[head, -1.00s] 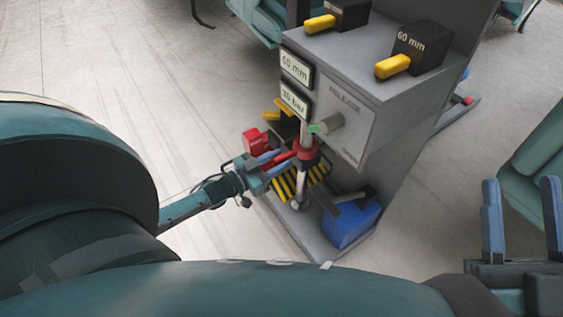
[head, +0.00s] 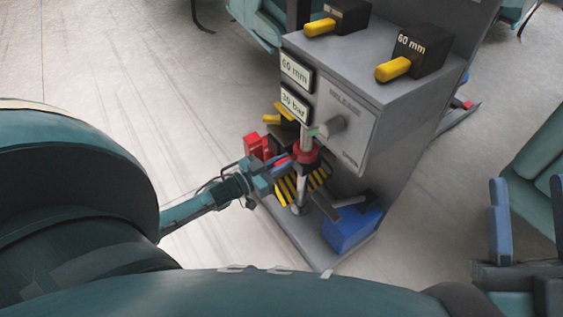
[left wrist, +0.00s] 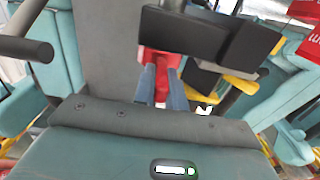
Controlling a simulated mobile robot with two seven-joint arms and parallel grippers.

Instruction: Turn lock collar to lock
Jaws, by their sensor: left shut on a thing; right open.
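The red lock collar (head: 306,153) sits around an upright metal post on the front of the grey machine (head: 350,65). My left gripper (head: 278,166) is at the left of the collar, shut on its red handle. In the left wrist view the two blue-grey fingers (left wrist: 162,88) close on the red handle (left wrist: 160,60), with a dark block above it. In the head view the fingers and handle are small and partly hidden, so the handle's exact angle is unclear. My right gripper (head: 526,215) is open and empty at the lower right, away from the machine.
Yellow-handled black blocks (head: 408,58) stand on top. A red block (head: 256,146) is left of the post, a blue box (head: 350,230) below it. Teal seats stand around.

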